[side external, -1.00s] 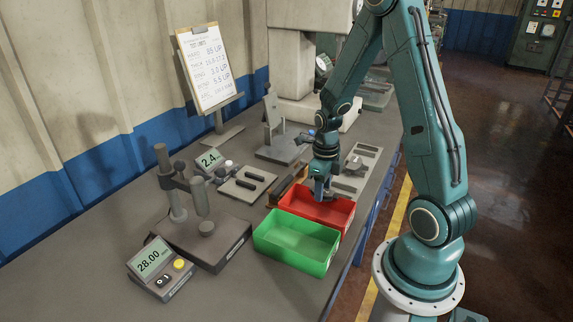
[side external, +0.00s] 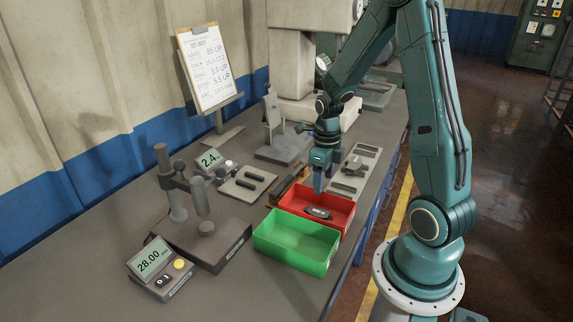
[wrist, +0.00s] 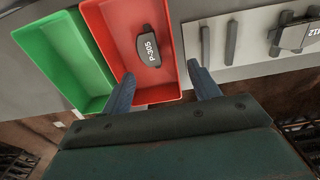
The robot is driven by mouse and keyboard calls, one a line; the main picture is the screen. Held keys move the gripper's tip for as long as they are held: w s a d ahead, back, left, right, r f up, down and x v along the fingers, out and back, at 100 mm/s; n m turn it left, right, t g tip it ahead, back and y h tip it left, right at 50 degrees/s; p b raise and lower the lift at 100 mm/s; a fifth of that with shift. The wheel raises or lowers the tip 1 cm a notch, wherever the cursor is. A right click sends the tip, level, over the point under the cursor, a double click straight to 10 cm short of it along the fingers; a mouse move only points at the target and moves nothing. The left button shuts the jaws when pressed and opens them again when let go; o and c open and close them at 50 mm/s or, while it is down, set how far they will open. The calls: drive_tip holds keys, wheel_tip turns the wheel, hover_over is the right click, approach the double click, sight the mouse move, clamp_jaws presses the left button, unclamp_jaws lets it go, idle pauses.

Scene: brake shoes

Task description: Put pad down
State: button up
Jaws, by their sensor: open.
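A dark brake pad (side external: 319,212) lies flat in the red bin (side external: 345,221). In the wrist view the pad (wrist: 149,47) is marked P-305 and lies on the red bin's floor (wrist: 118,42), nearer its right side. My gripper (side external: 318,188) is above the red bin, clear of the pad. In the wrist view its two fingers (wrist: 161,80) are spread apart with nothing between them. The green bin (side external: 296,243) stands beside the red bin and looks empty.
A grey tray with slots (side external: 352,176) holds a part behind the bins. A gauge stand (side external: 207,228) and display box (side external: 160,268) stand at left. The front of the bench is clear.

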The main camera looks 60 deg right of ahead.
wheel_tip(320, 180, up, 10)
drive_tip(key=shift+f, duration=0.15)
idle(0.3)
drive_tip(key=shift+a, duration=0.1)
idle(0.5)
drive_tip(key=s+a+r+m+t, duration=0.2)
drive_tip(key=a+m, duration=0.4)
drive_tip(key=m, duration=0.6)
drive_tip(key=s+a+r+m+t, duration=0.1)
drive_tip(key=s+a+r+m, duration=0.3)
drive_tip(key=m, duration=0.8)
drive_tip(key=s+a+r+m+t, duration=0.2)
drive_tip(key=a+r+m, duration=0.3)
drive_tip(key=m, duration=0.7)
drive_tip(key=shift+s+a+r+t, duration=0.35)
drive_tip(key=shift+s+a, duration=0.45)
drive_tip(key=shift+a, duration=0.6)
